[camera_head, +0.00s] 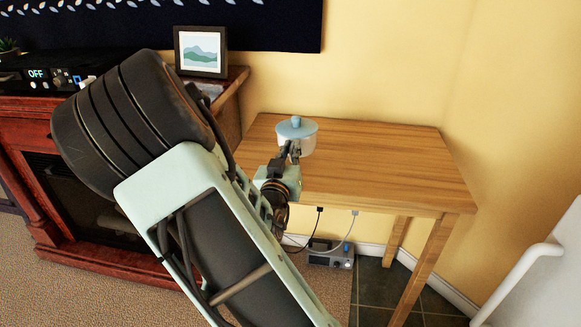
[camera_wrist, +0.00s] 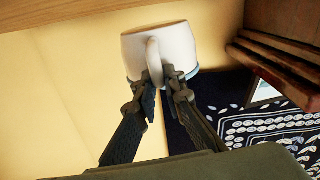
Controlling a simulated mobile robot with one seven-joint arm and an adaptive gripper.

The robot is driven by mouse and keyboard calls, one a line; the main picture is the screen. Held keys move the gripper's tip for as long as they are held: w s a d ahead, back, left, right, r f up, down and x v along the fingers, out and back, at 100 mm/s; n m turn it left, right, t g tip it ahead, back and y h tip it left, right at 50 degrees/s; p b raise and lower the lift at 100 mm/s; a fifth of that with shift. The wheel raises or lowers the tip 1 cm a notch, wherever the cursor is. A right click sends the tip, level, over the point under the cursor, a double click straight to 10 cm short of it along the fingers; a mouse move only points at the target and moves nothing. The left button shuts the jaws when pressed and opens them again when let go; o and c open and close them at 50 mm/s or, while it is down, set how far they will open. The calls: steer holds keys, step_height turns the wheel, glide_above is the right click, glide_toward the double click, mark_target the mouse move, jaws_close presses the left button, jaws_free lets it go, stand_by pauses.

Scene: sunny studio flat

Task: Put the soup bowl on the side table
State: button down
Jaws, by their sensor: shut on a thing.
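The soup bowl (camera_head: 297,140) has a whitish body and a blue lid with a knob. In the head view it is upright over the left part of the wooden side table (camera_head: 400,165). My gripper (camera_head: 291,155) is on its near side. In the wrist view, which looks upside down, the white bowl (camera_wrist: 180,48) shows a handle and a blue rim. My gripper (camera_wrist: 160,82) is shut on the handle there. Whether the bowl's base touches the tabletop I cannot tell. My arm hides part of the table's left side.
A red-brown fireplace cabinet (camera_head: 20,140) stands left of the table, with a framed picture (camera_head: 201,52) on top. A power box (camera_head: 330,258) with cables lies under the table. A white rail (camera_head: 525,275) is at right. The table's middle and right are clear.

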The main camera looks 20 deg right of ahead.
steer(key=shift+w+d+f+b, duration=0.1)
steer(key=shift+w+f+b, duration=0.2)
steer(key=shift+b, duration=0.05)
step_height(320, 180, down, 3)
steer(key=b, duration=0.2)
steer(key=shift+w+f+b, duration=0.15)
steer(key=shift+b, duration=0.2)
steer(key=c, duration=2)
jaws_free()
steer(key=shift+p+v, duration=4.9)
steer(key=shift+v, duration=1.1)
